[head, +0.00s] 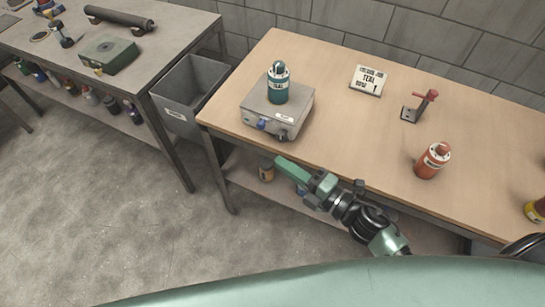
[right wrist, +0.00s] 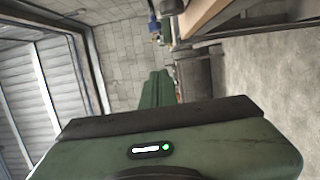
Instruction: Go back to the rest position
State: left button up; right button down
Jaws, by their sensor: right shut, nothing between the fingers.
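My right gripper (head: 282,163) is in front of the near edge of the wooden table, with its green fingers pointing up and left in the head view. Its fingers are shut and empty. They also show closed together in the right wrist view (right wrist: 157,90). A teal bottle labelled TEAL (head: 278,88) stands upright on a grey box-like device (head: 262,118) at the table's left end, beyond the gripper and apart from it. My left gripper is in neither view.
The wooden table (head: 330,130) also holds a sign card (head: 369,80), a red-handled stand (head: 418,107), a red bottle (head: 433,160) and a yellow bottle (head: 536,210). A grey bin (head: 188,90) stands between the tables. Open floor (head: 120,230) lies left.

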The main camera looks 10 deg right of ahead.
jog(key=s+d+f+m+g+h, duration=0.1)
jog(key=s+d+f+m+h, duration=0.25)
jog(key=f, duration=0.65)
jog(key=d+f+m+g+h, duration=0.1)
jog(key=d+f+m+h, duration=0.2)
jog(key=d+f+m, duration=0.5)
jog(key=s+d+f+m+g+h, duration=0.1)
jog(key=s+f+m+h, duration=0.15)
jog(key=f, duration=0.85)
jog(key=s+d+f+m+g+h, duration=0.2)
jog(key=s+f+m+g, duration=0.3)
jog(key=s+f, duration=0.85)
jog(key=s+f+m+g, duration=0.2)
jog(key=s+f, duration=0.1)
jog(key=s, duration=0.4)
jog(key=s+a+f+m+g, duration=0.1)
jog(key=s+f, duration=0.3)
jog(key=s, duration=0.4)
jog(key=shift+s+a+m+g+h, duration=0.2)
jog(key=shift+m+g+h, duration=0.1)
jog(key=shift+m+g, duration=0.55)
jog(key=c, duration=2.1)
grip_release()
jog(key=shift+r, duration=0.1)
jog(key=shift+c, duration=0.2)
